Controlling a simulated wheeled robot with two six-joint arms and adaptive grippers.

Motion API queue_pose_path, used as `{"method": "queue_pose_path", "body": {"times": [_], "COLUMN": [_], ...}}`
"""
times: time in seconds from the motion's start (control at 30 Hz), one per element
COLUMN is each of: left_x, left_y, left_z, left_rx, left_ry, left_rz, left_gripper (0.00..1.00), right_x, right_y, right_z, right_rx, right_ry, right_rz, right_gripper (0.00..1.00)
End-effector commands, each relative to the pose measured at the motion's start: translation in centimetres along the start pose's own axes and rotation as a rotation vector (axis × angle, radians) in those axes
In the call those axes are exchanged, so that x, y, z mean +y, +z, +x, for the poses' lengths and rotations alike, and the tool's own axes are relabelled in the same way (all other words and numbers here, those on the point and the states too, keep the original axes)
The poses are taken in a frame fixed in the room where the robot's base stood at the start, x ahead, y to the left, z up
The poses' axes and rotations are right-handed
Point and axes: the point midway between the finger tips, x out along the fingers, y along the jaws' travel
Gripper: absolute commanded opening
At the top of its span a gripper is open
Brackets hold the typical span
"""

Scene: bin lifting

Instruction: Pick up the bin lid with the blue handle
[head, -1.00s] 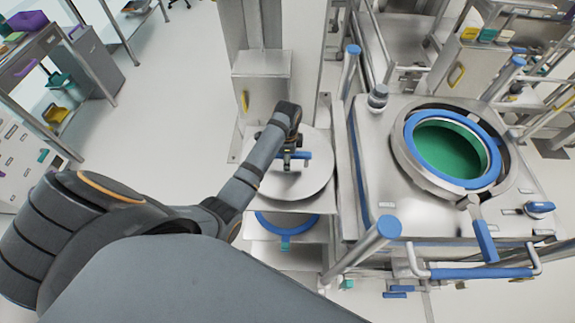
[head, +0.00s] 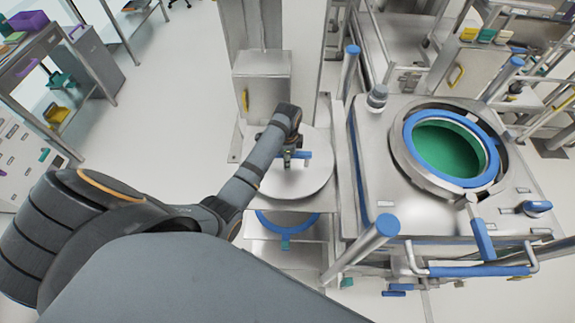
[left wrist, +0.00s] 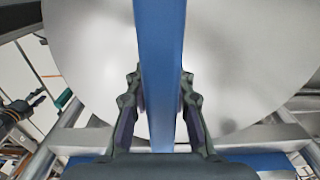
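The bin lid (head: 318,178) is a round pale metal disc lying flat on a metal stand left of the large machine. Its blue handle (head: 304,155) crosses near the middle of the disc. My left gripper (head: 290,156) is at the handle, pointing down over the lid. In the left wrist view the blue handle (left wrist: 162,50) runs between the two fingers (left wrist: 161,98), whose pads lie against its sides, with the lid (left wrist: 90,45) behind. The gripper looks shut on the handle.
A metal machine (head: 375,150) stands to the right, with a round opening ringed in blue (head: 491,150) and green inside. A blue-topped post (head: 388,226) stands between it and me. A blue ring (head: 262,222) is on a shelf below the lid.

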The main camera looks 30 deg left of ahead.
Motion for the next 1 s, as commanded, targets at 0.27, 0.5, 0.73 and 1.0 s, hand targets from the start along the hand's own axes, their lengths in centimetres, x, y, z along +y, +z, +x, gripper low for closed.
{"method": "queue_pose_path", "body": {"times": [0.27,0.5,0.73,1.0], "left_x": [0.1,0.1,-0.1,-0.3], "left_y": [0.1,0.1,0.0,-0.1], "left_z": [0.1,0.2,-0.1,-3.6], "left_rx": [-0.001,-0.002,0.001,0.004], "left_ry": [0.002,0.002,-0.004,-0.01], "left_rz": [0.0,0.0,0.0,0.0], "left_gripper": [0.0,0.0,0.0,0.0], "right_x": [0.0,0.0,-0.2,-0.5], "right_y": [0.0,0.1,0.1,0.3], "right_z": [0.0,0.1,0.2,1.6], "right_rx": [-0.001,-0.002,-0.002,-0.002], "right_ry": [0.0,0.0,-0.002,-0.004], "right_rz": [0.0,0.0,0.001,0.002], "right_gripper": [0.4,0.4,0.4,0.4]}}
